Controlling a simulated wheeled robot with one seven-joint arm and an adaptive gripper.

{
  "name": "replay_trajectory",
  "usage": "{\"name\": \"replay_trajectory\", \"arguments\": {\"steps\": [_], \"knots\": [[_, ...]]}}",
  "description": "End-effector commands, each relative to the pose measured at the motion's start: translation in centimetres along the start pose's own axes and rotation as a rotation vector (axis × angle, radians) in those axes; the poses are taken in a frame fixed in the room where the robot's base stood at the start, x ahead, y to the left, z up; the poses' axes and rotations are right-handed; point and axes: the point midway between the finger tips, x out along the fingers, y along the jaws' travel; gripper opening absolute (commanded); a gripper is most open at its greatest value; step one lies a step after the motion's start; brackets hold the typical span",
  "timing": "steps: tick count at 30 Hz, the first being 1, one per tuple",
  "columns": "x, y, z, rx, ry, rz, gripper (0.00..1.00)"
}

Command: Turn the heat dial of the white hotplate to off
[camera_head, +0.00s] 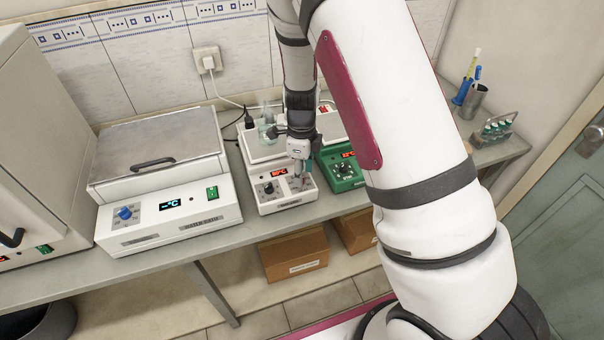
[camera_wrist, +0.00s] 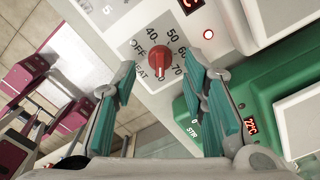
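The white hotplate (camera_head: 287,204) stands on the bench, with a lit red display on its front panel. Its red heat dial (camera_wrist: 160,58) shows in the wrist view on a grey scale plate with OFF and numbers from 40 to 70. I cannot tell clearly which mark it points to. My gripper (camera_wrist: 158,70) is open, with its teal fingers on either side of the dial and apparently not touching it. In the head view my gripper (camera_head: 304,168) is over the right part of the hotplate's front panel and hides the dial there.
A green hotplate (camera_head: 344,182) stands close on the right. A white water bath (camera_head: 168,222) with a blue knob stands on the left. Glassware (camera_head: 266,128) is behind my gripper. A tube rack (camera_head: 494,129) is at the far right. Boxes (camera_head: 293,254) lie below the bench.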

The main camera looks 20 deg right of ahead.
Motion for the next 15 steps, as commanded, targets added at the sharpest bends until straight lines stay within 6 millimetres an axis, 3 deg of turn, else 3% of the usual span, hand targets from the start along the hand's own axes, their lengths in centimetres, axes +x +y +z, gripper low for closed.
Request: {"name": "replay_trajectory", "arguments": {"steps": [5, 14, 15], "knots": [[1.16, 0.01, 0.0, 0.001, -0.001, 0.0, 0.39], [1.33, -0.01, 0.04, 0.0, -0.001, -0.001, 0.39], [1.32, -0.01, 0.03, 0.001, -0.001, -0.001, 0.3]]}}
